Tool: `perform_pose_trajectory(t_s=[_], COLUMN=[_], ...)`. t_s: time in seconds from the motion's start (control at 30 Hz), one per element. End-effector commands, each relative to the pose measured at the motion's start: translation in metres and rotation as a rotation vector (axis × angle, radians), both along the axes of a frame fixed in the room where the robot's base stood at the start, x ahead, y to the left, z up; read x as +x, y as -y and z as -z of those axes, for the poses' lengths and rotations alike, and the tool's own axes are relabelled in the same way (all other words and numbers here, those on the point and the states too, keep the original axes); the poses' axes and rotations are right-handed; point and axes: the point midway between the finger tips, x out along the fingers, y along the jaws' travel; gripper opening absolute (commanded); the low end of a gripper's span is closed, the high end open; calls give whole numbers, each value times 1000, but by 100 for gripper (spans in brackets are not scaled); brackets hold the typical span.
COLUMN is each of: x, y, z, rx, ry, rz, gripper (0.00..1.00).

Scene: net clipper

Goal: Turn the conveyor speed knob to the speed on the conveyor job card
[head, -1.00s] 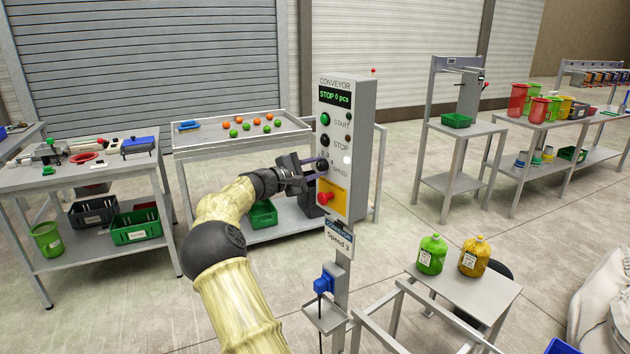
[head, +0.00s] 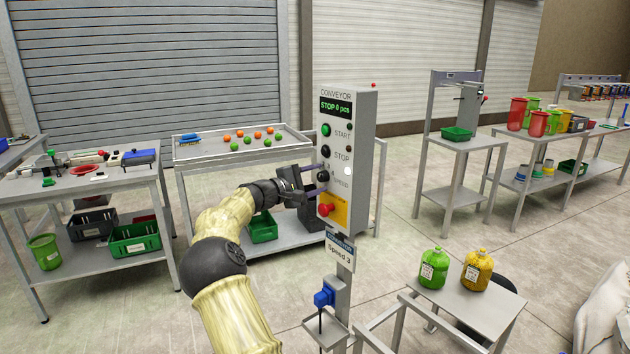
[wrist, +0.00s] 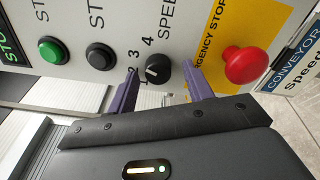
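The conveyor control box (head: 357,150) stands on a post, its display reading "STOP 0 pcs". Its black speed knob (head: 323,176) sits below the STOP button; in the wrist view the knob (wrist: 157,68) has a white mark and the numbers 2, 3 and 4 beside it. I cannot tell exactly which number the mark meets. The job card (head: 340,252) below the box reads "Speed 3". My gripper (head: 312,179) is open in front of the knob. In the wrist view its purple fingers lie on either side of the knob, with gaps and nothing held.
The red emergency stop (wrist: 246,64) sits close beside one finger. The black STOP button (wrist: 100,56) and green START button (wrist: 53,50) lie on the other side. A table with coloured balls (head: 180,153) stands behind my arm.

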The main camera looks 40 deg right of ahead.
Motion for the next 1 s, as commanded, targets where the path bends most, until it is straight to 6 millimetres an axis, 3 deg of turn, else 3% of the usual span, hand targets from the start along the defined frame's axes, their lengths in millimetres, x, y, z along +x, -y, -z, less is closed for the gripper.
perform_pose_trajectory(t_s=[0.17, 0.37, 1.0], x=[0, 1, 2], y=[-1, -20, -145], z=[-1, 0, 0], rx=[-1, -1, 0], ry=[0, 0, 0], rz=[0, -2, -3], gripper=[51, 51, 51])
